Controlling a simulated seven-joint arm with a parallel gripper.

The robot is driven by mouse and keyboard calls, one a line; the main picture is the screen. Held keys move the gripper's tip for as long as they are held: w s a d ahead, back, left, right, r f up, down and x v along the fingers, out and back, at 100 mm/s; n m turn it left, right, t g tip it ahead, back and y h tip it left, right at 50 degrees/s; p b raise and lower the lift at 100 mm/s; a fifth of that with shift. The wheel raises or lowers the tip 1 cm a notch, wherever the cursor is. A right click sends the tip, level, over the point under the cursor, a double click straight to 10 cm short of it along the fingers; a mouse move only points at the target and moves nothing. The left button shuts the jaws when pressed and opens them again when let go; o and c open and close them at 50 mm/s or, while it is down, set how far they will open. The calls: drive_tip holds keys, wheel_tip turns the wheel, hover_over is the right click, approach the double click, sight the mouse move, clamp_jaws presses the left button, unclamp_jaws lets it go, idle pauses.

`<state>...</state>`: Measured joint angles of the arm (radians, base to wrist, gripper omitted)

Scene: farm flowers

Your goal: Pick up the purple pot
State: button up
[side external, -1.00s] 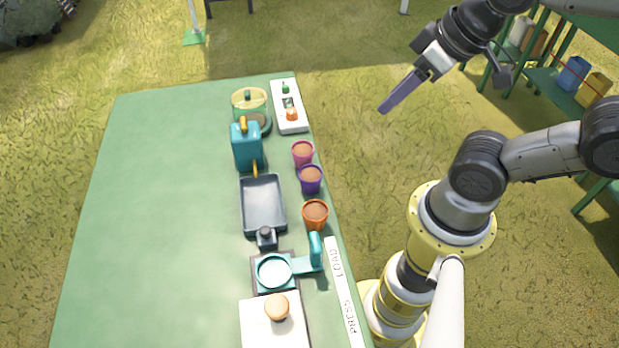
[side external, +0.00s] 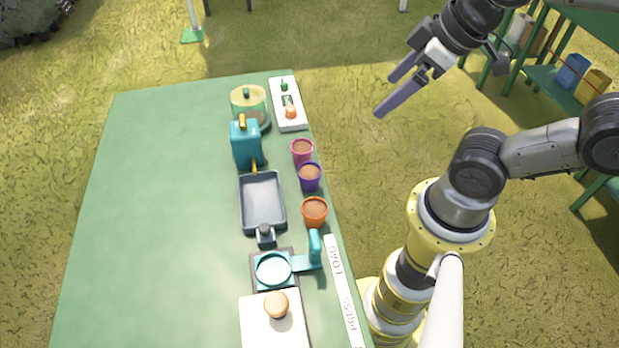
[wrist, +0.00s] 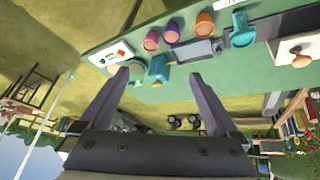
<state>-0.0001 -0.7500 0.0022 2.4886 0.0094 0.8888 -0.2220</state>
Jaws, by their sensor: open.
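The purple pot (side external: 309,177), filled with brown soil, stands upright near the right edge of the green table, between a pink pot (side external: 302,151) and an orange pot (side external: 314,211). In the wrist view the purple pot (wrist: 172,32) shows near the top, between the pink pot (wrist: 151,41) and the orange pot (wrist: 204,25). My gripper (side external: 387,95) is open and empty, high up and off the table's right side, well apart from the pots. In the wrist view its two fingers (wrist: 162,82) are spread wide.
On the green table (side external: 160,210), a teal watering can (side external: 246,146), a grey tray (side external: 263,200) and a teal press (side external: 274,268) stand left of the pots. A white control panel (side external: 288,105) lies behind them. The table's left half is clear.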

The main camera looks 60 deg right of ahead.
drive_tip(key=w+n, duration=0.5)
drive_tip(key=n, duration=0.2)
drive_tip(key=n+g+y, duration=0.1)
drive_tip(key=n+g, duration=0.4)
drive_tip(key=n, duration=0.1)
hover_over(309, 174)
drive_tip(key=d, duration=0.2)
wheel_tip(309, 174, down, 14)
drive_tip(key=r, duration=0.1)
drive_tip(key=shift+g, duration=0.3)
drive_tip(key=f, duration=0.4)
drive_tip(key=a+f, duration=0.1)
drive_tip(key=f, duration=0.4)
drive_tip(key=a+f, duration=0.1)
drive_tip(key=f, duration=0.4)
drive_tip(key=shift+s+f, duration=0.15)
drive_tip(key=shift+f, duration=0.05)
drive_tip(key=c, duration=1.4)
drive_tip(key=shift+r, duration=0.15)
